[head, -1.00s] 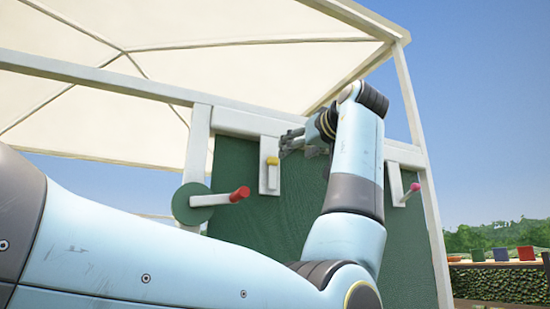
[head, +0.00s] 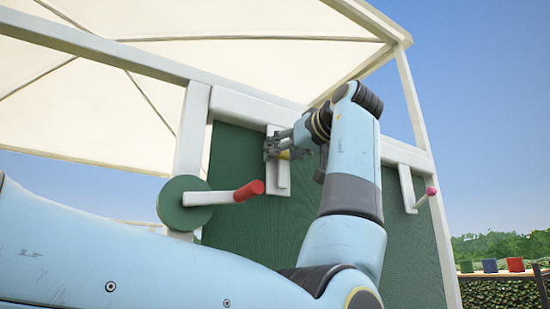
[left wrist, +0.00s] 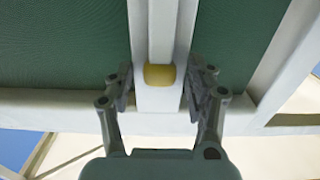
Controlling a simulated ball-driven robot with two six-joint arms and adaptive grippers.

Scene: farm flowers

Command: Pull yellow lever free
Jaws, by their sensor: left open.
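The yellow lever (head: 284,155) sticks out from a white upright plate (head: 283,181) on the green panel. In the left wrist view the lever's yellow end (left wrist: 160,75) sits in the slot of the white plate. My left gripper (head: 274,148) is at the lever in the head view and hides part of it. In the left wrist view my left gripper (left wrist: 160,88) is open, with one finger on each side of the plate and the lever between them. Gaps show between fingers and lever. My right gripper is not in view.
A red-handled crank (head: 249,191) on a green disc (head: 183,204) is left of the lever. A pink-tipped lever (head: 431,191) is on the right. A cream canopy (head: 240,60) hangs above. Coloured boxes (head: 490,266) stand far right.

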